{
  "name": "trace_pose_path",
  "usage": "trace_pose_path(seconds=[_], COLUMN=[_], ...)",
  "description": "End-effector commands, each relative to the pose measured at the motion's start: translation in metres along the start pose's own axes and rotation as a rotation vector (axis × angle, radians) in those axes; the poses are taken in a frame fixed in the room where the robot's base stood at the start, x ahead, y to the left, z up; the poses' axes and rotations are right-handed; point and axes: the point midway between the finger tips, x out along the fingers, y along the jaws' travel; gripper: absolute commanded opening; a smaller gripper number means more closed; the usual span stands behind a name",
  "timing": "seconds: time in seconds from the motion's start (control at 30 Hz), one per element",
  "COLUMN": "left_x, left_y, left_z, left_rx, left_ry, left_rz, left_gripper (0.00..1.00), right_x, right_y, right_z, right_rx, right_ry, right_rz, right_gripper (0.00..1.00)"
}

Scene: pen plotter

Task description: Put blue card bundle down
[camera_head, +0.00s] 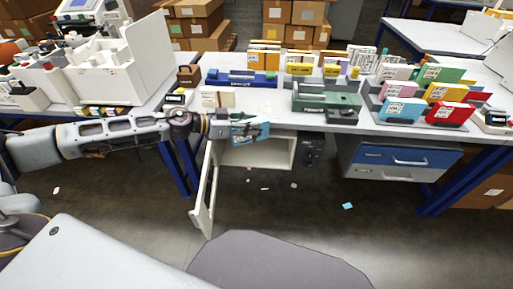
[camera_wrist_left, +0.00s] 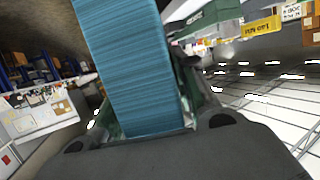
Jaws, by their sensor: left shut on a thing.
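My left gripper (camera_head: 246,130) reaches in from the left and is shut on the blue card bundle (camera_head: 252,137). The bundle is in front of the table's front edge, above the open cabinet, and partly hidden by the fingers. In the left wrist view the bundle (camera_wrist_left: 125,65) is a thick light-blue stack of edges between the fingers. My right gripper is not in view.
The white table (camera_head: 275,103) holds a green device (camera_head: 325,97), card bundles in several colours and a blue plotter-like tool (camera_head: 240,77). Below, a cabinet door (camera_head: 206,190) stands open. A drawer unit (camera_head: 400,160) is at the right. A cream block (camera_head: 218,98) lies near the front edge.

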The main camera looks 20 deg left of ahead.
Motion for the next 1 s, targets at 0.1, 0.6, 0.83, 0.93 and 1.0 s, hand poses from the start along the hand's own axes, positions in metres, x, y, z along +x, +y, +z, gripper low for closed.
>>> trace_pose_path(seconds=[0.1, 0.6, 0.83, 0.93, 1.0], left_x=[0.003, 0.013, 0.018, 0.020, 0.021], left_y=[0.000, 0.000, 0.000, 0.000, 0.000], left_z=[-0.002, -0.002, -0.002, -0.001, -0.001], left_rx=[-0.001, -0.014, -0.019, -0.020, -0.023], left_ry=[0.002, 0.002, 0.003, 0.002, 0.002], left_rz=[-0.010, -0.043, -0.060, -0.068, -0.072], left_gripper=[0.01, 0.01, 0.01, 0.01, 0.01], right_x=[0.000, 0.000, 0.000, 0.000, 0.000], right_y=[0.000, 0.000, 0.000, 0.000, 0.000], right_z=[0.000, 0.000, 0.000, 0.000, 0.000], right_rx=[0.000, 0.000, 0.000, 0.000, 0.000], right_ry=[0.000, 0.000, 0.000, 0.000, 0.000], right_rz=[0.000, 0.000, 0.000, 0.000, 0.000], right_gripper=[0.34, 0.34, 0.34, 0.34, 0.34])
